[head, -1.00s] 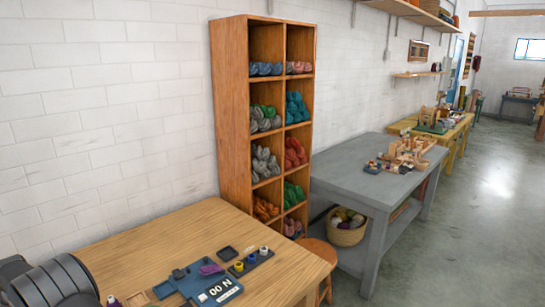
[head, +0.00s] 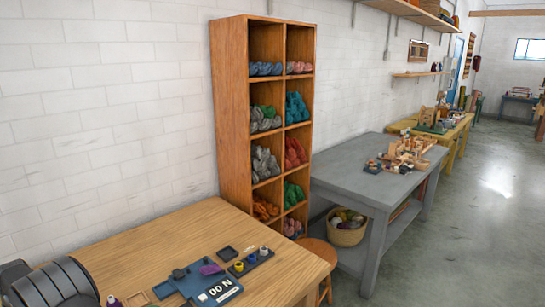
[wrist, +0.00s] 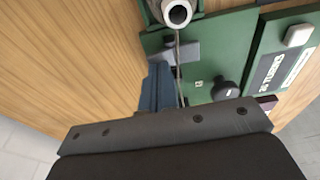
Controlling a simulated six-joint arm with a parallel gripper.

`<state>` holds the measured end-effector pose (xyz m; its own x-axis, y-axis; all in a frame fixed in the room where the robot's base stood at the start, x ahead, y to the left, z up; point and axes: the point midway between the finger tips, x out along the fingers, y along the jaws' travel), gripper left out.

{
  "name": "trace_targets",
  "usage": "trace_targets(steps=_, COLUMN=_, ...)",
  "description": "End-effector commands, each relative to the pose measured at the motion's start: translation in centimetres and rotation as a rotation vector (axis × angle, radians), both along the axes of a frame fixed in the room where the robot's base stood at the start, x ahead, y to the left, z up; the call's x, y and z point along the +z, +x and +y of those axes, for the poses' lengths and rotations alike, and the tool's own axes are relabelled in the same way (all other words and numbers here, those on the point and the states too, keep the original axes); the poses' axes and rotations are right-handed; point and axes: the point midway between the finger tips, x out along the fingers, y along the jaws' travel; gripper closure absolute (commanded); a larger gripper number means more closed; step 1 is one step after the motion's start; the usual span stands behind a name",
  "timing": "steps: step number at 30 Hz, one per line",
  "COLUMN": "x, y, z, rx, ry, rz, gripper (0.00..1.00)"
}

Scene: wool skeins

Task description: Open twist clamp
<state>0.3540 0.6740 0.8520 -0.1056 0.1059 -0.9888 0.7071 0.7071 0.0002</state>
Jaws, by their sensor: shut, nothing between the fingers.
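In the wrist view a green device (wrist: 243,40) lies on the wooden table. A round black knob (wrist: 225,91) sits to the right. I cannot tell for sure which of these parts is the twist clamp. My gripper (wrist: 158,72) is shut and empty, its blue-grey fingers beside the grey block and left of the knob. Whether they touch the block is unclear. The gripper body hides the device's near part. The head view does not show the gripper.
In the head view the wooden table (head: 130,255) carries a blue board marked 00 N (head: 190,277) and a dark tray (head: 252,262) with small spools. A skein shelf (head: 232,120) stands behind. A grey table (head: 340,165) with loose parts stands right.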

Motion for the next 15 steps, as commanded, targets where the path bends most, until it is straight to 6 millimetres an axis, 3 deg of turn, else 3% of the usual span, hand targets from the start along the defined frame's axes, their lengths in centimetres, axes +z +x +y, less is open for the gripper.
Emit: trace_targets(steps=15, x=-0.49, y=0.0, z=0.0, rx=0.0, ry=0.0, rz=0.0, gripper=1.0)
